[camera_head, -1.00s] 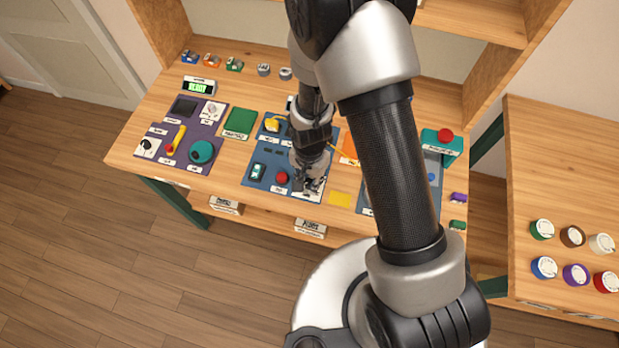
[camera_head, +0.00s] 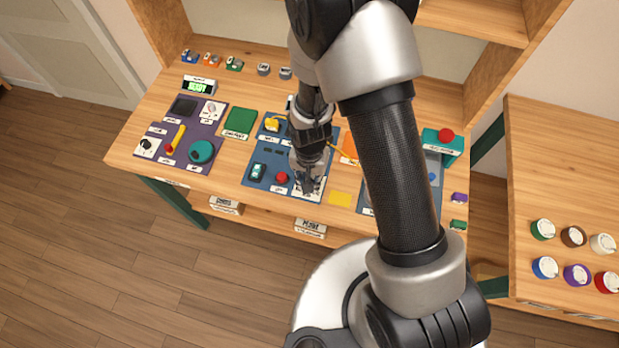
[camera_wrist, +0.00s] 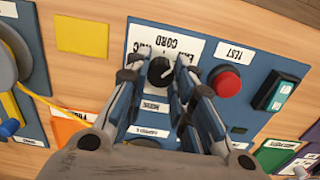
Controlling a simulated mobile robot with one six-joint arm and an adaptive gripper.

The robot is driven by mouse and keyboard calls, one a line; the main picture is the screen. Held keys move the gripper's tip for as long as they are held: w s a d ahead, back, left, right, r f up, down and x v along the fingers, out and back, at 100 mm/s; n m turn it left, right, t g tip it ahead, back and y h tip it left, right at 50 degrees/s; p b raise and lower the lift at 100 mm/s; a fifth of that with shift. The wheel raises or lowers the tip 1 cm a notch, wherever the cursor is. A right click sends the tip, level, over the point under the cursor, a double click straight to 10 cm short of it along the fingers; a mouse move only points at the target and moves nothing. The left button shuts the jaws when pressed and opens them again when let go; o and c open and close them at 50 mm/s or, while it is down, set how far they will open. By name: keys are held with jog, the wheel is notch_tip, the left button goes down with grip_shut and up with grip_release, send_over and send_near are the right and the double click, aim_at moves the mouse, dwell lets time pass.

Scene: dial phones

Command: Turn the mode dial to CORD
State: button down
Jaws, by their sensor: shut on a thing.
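The mode dial (camera_wrist: 161,72) is a black round knob with a pale mark, on a white plate (camera_wrist: 140,35) printed with position words. CORD is readable, upside down, above the dial in the wrist view. My gripper (camera_wrist: 158,73) has its fingers on both sides of the dial and is shut on it. Which word the dial's mark points at is not clear. In the head view my gripper (camera_head: 307,187) is over the front of the blue middle panel (camera_head: 259,188) and covers the dial.
A red TEST button (camera_wrist: 226,82) sits close beside the fingers, with a dark teal rocker switch (camera_wrist: 280,92) beyond it. A yellow pad (camera_wrist: 82,36) lies on the other side. Several colored dials (camera_head: 543,229) stand on the right table.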

jog(key=n, duration=0.3)
jog(key=shift+n, duration=0.4)
jog(key=shift+a+n+b, duration=0.1)
jog(key=shift+n+b, duration=0.2)
jog(key=shift+n, duration=1.6)
jog(key=c, duration=1.4)
grip_release()
jog(key=shift+o, duration=0.2)
notch_tip(320, 180, up, 12)
